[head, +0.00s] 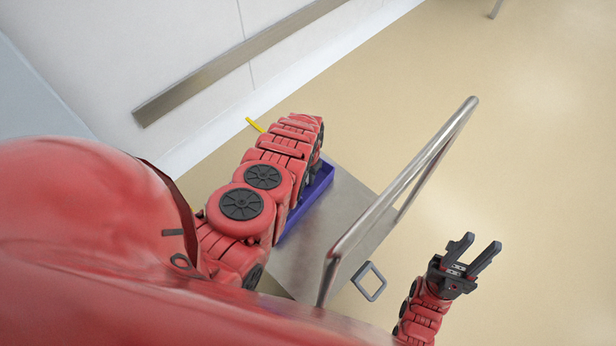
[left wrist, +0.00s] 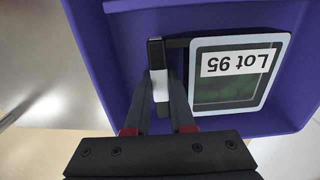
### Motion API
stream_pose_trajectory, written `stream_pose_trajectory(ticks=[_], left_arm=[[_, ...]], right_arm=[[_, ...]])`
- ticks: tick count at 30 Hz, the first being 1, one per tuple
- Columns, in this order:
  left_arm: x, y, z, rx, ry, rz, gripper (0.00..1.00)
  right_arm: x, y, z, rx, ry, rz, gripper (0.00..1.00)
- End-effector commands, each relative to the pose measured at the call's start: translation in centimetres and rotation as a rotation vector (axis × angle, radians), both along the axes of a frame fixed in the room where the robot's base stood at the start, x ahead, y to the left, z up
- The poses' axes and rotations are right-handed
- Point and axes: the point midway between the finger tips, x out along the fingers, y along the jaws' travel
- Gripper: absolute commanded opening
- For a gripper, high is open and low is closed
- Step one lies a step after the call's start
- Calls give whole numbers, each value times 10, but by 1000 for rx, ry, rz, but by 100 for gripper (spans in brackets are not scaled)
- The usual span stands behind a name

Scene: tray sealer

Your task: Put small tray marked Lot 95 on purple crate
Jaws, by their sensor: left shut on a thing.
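The small tray (left wrist: 272,85) is light-framed, with a clear window over dark green contents and a white "Lot 95" label that appears upside down in the left wrist view. It is over or inside the purple crate (left wrist: 105,65); I cannot tell whether it touches the floor of the crate. My left gripper (left wrist: 160,82) is shut on the tray's dark side handle. In the head view, the purple crate (head: 320,184) shows only as a strip beside my left arm, which hides the tray and left fingertips. My right gripper (head: 478,246) is open and empty.
The crate stands on a metal cart (head: 345,195) with a raised tubular handle (head: 400,190) along its right side. A wall with a metal rail (head: 235,65) runs behind it. A yellow piece (head: 255,125) shows past my left arm. The floor at right is clear.

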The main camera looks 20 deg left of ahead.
Motion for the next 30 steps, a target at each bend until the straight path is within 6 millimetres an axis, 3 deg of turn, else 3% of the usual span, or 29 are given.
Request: stream_pose_trajectory(ticks=[30], left_arm=[[0,0,2,0,-3,-1,0]], right_arm=[[0,0,7,0,0,0,37]])
